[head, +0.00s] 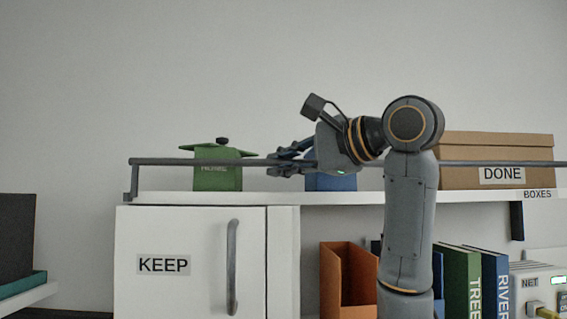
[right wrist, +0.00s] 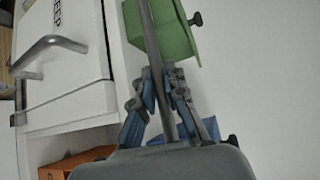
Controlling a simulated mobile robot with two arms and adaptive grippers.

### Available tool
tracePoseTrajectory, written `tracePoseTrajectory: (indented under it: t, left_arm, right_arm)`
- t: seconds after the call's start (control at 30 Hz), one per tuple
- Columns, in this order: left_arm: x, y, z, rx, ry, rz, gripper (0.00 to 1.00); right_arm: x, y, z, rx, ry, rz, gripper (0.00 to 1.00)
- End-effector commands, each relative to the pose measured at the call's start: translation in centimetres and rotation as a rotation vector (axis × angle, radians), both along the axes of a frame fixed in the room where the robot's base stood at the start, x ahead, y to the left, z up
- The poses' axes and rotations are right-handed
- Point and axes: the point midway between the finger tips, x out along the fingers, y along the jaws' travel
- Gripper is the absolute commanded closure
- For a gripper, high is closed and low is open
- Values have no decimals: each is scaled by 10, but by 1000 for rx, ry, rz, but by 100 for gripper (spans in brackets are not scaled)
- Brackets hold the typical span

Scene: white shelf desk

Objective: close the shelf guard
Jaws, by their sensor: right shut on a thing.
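The shelf guard (head: 210,161) is a long thin grey bar that runs nearly level along the front of the upper white shelf, a little above its edge. A short upright grey bracket (head: 131,182) shows at its left end. The right part of the bar passes behind my arm and in front of the brown box. My right gripper (head: 280,165) is shut on the bar. In the right wrist view the bar (right wrist: 147,22) runs between the fingers of my right gripper (right wrist: 167,76). My left gripper is not in view.
On the shelf (head: 340,197) stand a green lidded container (head: 217,178), a blue object (head: 335,182) partly behind my gripper and a brown DONE box (head: 490,150). Below are a white KEEP cabinet door (head: 185,290), an orange file holder (head: 345,280) and books (head: 462,285).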

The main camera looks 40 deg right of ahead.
Motion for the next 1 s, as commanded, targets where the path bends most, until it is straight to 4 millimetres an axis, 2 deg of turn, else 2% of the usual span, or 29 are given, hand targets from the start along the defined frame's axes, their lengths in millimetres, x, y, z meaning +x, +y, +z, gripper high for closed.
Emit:
tracePoseTrajectory:
  t: [0.27, 0.3, 0.4, 0.77, 0.87, 1.0]
  left_arm:
    - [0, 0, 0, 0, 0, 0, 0]
    - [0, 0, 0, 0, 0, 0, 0]
    - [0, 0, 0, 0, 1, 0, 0]
    - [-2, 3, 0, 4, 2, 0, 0]
    - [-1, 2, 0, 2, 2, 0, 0]
    - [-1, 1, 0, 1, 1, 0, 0]
  right_arm:
    - [0, 0, 0, 0, -1, 1, 100]
    - [0, 0, 0, 0, -1, 1, 82]
    - [0, 0, 0, 0, -1, 1, 64]
    - [-4, -1, 1, 1, -3, 0, 64]
    - [-16, -4, 3, 1, -4, -1, 64]
    - [-43, -11, 8, 1, -6, -2, 64]
